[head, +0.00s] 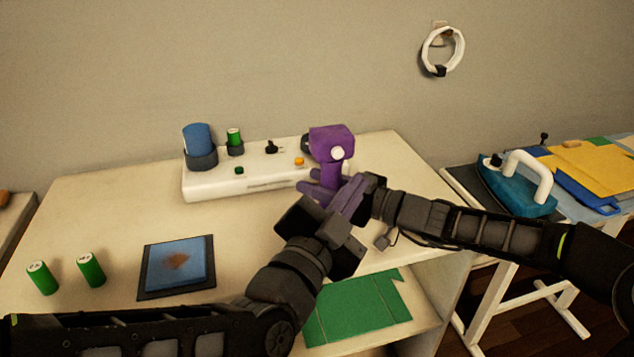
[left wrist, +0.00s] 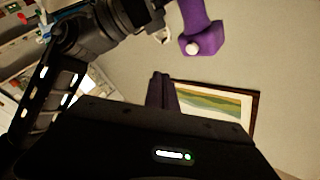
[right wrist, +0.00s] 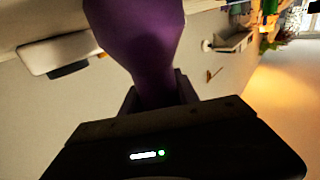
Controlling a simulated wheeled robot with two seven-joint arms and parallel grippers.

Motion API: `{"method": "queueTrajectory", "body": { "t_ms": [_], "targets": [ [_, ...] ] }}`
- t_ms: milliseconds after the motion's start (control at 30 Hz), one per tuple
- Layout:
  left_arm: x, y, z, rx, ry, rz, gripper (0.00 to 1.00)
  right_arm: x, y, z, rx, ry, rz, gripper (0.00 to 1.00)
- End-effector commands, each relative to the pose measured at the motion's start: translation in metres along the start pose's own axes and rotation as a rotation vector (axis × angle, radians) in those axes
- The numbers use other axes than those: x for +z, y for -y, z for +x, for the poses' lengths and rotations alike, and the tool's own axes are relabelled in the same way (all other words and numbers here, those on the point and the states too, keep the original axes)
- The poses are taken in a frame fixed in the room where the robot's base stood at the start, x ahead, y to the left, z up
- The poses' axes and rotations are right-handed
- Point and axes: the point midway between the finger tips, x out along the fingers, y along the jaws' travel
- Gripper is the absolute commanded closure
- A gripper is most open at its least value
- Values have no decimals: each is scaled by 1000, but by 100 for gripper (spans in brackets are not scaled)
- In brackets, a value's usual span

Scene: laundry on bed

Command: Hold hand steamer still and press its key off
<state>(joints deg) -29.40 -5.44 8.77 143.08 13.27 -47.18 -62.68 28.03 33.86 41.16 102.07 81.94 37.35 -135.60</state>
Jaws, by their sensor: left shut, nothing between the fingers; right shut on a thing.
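The purple hand steamer (head: 332,143) is upright above the white table, with a round white key (head: 337,153) on its head. My right gripper (head: 326,190) is shut on its handle; the purple handle (right wrist: 137,45) rises from the fingers in the right wrist view. My left gripper (head: 352,194) is shut and empty, just below and in front of the steamer's head. In the left wrist view its closed fingers (left wrist: 161,92) are apart from the steamer (left wrist: 203,32) and its white key (left wrist: 193,48). The two grippers overlap in the head view, hiding the lower handle.
A white station (head: 225,183) with a blue cylinder and knobs stands behind. A blue pad (head: 180,262) and two green cylinders (head: 91,270) lie or stand at the left. A teal iron (head: 515,187) rests on the board at right. A white ring (head: 458,50) hangs on the wall.

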Motion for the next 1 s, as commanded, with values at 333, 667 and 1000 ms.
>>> {"method": "queueTrajectory", "body": {
  "t_ms": [333,667,1000],
  "targets": [
    [25,24,33,-2,2,0,100,0,0,0,0,0,0,100],
    [33,33,44,0,1,1,100,0,0,0,0,0,0,100],
    [33,32,44,0,1,0,100,0,0,0,0,0,0,100]
  ]
}}
